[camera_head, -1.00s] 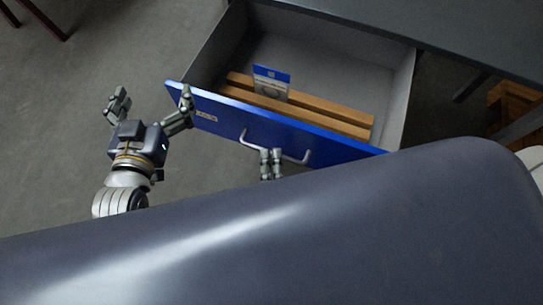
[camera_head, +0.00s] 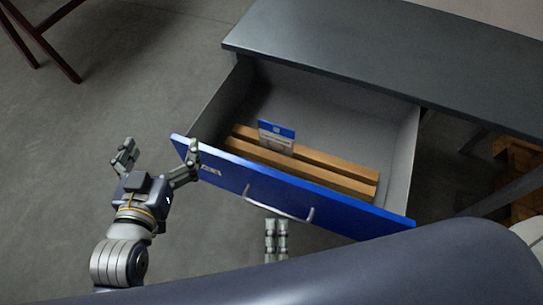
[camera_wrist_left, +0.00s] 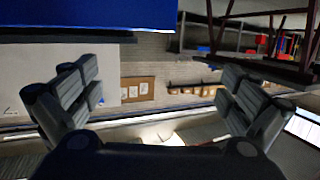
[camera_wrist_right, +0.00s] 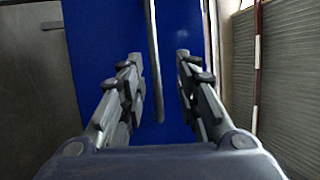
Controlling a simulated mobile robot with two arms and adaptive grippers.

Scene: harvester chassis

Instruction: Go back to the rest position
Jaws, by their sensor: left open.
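My left gripper (camera_head: 160,152) is open and empty, just left of the blue drawer front (camera_head: 345,210). One finger overlaps the drawer's left end in the head view; contact cannot be told. In the left wrist view its fingers (camera_wrist_left: 155,80) are spread wide with nothing between them. My right gripper (camera_head: 276,228) is in front of the drawer, below its metal handle (camera_head: 280,208), with a small gap visible. In the right wrist view its fingers (camera_wrist_right: 156,75) are apart, and the handle (camera_wrist_right: 154,40) shows between them, farther off. My dark arm link hides most of the right arm.
The open drawer holds two wooden bars (camera_head: 330,172) and a blue-and-white card (camera_head: 277,135). A dark workbench top (camera_head: 390,60) lies above it. A reddish-brown stand (camera_head: 50,45) is at upper left. The floor (camera_head: 130,90) left of the drawer is clear.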

